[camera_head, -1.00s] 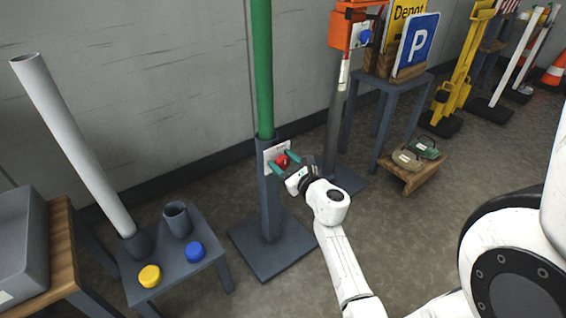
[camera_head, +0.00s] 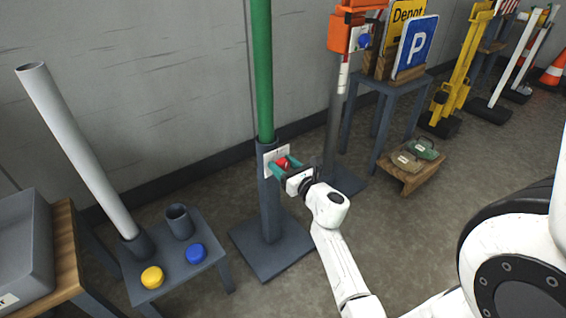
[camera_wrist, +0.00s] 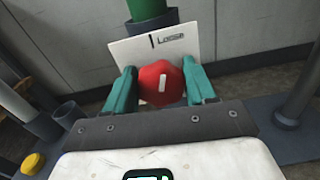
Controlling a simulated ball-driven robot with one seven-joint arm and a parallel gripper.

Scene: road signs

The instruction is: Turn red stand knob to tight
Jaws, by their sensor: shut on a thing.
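The red knob (camera_head: 282,162) sits on the side of a dark grey stand (camera_head: 269,205) that holds an upright green pole (camera_head: 262,70). In the wrist view the red knob (camera_wrist: 161,83) has a white mark that stands nearly upright. A white plate (camera_wrist: 155,46) behind it shows a black line and a word that looks like "Loose". My gripper (camera_head: 281,166) is at the knob, with its teal fingers on either side of it. The wrist view shows my gripper (camera_wrist: 161,88) shut on the knob. The rest of the plate's lettering is hidden.
A low grey table (camera_head: 172,272) at left bears a yellow cap (camera_head: 152,277), a blue cap (camera_head: 196,253), a grey cup (camera_head: 179,222) and a leaning white tube (camera_head: 78,150). An orange-topped post (camera_head: 335,130) stands close on the right. The wall is behind.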

